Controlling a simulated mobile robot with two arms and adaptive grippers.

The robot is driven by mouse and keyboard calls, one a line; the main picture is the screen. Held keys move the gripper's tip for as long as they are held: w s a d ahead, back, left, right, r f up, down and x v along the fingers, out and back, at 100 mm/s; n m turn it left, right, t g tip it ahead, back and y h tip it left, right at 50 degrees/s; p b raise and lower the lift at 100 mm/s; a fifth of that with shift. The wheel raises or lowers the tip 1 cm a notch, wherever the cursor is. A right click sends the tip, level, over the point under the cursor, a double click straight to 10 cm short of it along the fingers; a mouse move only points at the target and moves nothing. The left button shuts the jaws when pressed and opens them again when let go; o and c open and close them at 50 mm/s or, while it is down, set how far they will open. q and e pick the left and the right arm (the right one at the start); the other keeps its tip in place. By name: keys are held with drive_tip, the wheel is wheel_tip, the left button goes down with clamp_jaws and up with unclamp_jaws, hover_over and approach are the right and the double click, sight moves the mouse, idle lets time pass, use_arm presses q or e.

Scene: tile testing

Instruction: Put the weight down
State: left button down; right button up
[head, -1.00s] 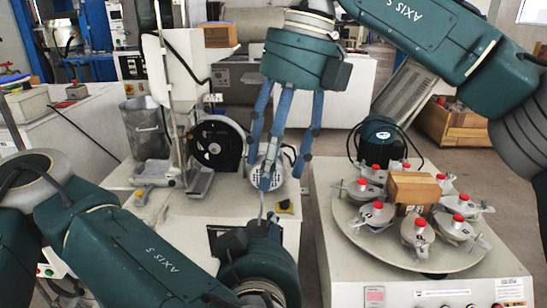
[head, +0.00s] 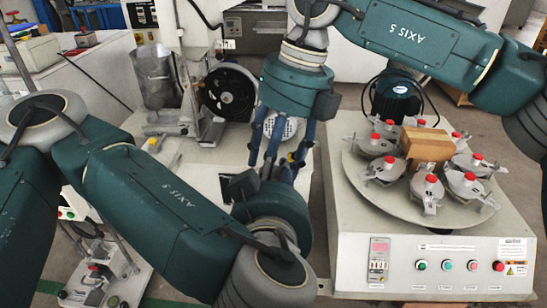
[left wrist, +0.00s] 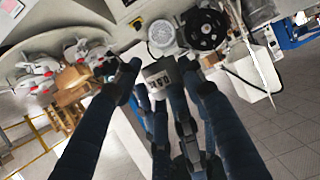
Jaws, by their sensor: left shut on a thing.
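A small grey weight (left wrist: 160,73) with dark lettering shows in the left wrist view, between dark blue fingers. My left gripper (left wrist: 157,80) is shut on it. In the head view the left wrist is at the lower middle, and its fingertips and the weight cannot be made out there. My right gripper (head: 280,155) comes down from above, just over the left wrist, with its blue fingers spread. I see nothing held in it. The two grippers overlap in the head view, so I cannot tell if they touch.
A round turntable (head: 362,190) with several red-capped holders and a wooden block (head: 427,148) stands to the right. Behind the grippers is a white bench (head: 180,160) with a black wheel machine (head: 228,92) and a grey container (head: 153,76). Some bench top is bare.

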drive_tip(key=shift+a, duration=0.1)
clamp_jaws()
unclamp_jaws()
drive_tip(key=shift+r, duration=0.15)
drive_tip(key=v, duration=1.1)
drive_tip(key=shift+r, duration=0.35)
